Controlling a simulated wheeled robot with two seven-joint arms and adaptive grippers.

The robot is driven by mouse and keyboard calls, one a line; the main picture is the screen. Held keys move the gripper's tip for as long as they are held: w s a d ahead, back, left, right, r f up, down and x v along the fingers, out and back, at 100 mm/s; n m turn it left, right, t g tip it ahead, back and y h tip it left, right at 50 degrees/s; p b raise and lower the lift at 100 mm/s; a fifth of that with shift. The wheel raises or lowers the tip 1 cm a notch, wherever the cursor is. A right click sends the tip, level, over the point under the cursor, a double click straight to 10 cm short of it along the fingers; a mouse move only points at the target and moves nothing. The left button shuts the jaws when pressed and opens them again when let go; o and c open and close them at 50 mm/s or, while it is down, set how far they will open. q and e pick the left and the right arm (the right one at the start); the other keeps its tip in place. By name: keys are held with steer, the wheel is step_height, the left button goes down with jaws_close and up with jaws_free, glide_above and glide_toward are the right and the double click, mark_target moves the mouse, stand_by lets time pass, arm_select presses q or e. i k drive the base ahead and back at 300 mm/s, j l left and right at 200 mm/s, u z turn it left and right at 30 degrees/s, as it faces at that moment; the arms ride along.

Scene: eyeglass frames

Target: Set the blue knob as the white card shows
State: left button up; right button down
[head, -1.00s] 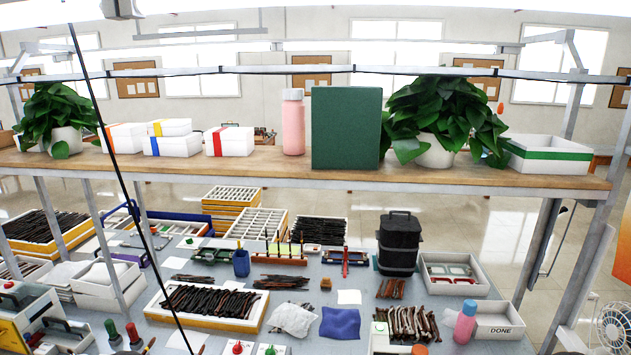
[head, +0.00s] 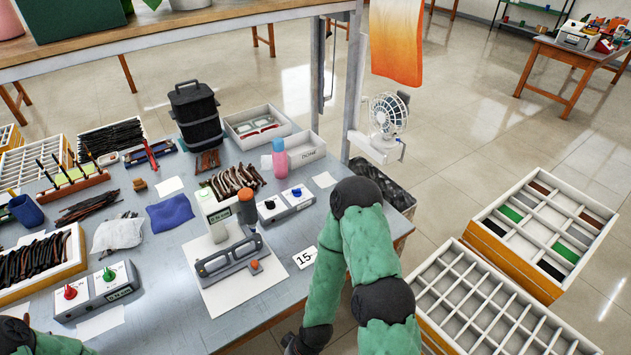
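The blue knob (head: 297,191) sits on top of a grey-white box (head: 285,208), beside a dark knob (head: 270,204). Its exact setting is too small to read. Another white card (head: 325,180) lies right of the box, with no readable mark. My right arm comes down in front of the table's right edge; its dark end is cut by the bottom edge and no fingers show. Only a bit of my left arm shows at the lower left; its gripper is out of view.
A second box (head: 95,290) has red and green knobs. A grey device (head: 230,258) on a white sheet stands left of the "15" card. A pink and blue bottle (head: 280,158) and a white "DONE" tray (head: 303,152) are behind the blue-knob box. Compartment crates (head: 545,225) stand at the right.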

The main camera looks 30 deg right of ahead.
mark_target(297, 192)
steer(key=z, duration=0.85)
